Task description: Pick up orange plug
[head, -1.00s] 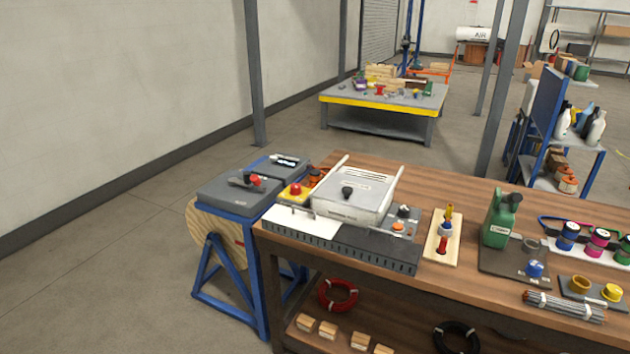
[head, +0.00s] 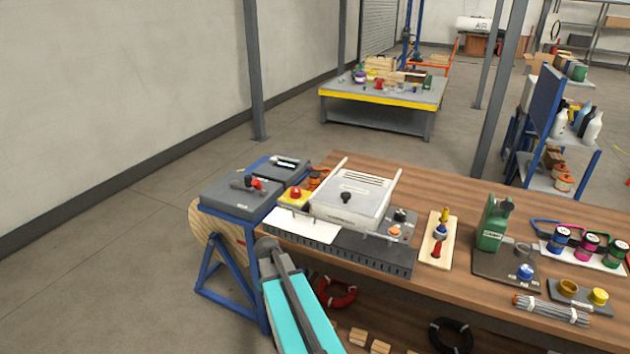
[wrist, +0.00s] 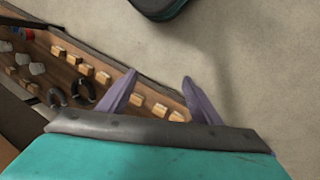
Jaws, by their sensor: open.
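A small orange piece (head: 395,231), which may be the orange plug, sits on the grey panel at the right end of the white-lidded machine in the head view. It is too small to tell its exact shape. My gripper (wrist: 160,92) is open and empty in the wrist view, its two purple fingers spread apart above the floor and lower shelf. In the head view only my teal arm shows, at the table's front left; the fingers are not seen there. The orange piece does not show in the wrist view.
The white-lidded machine (head: 350,197) stands on the wooden table (head: 440,285). Wooden blocks (wrist: 102,77) and black rings lie on the lower shelf. Floor at left is clear.

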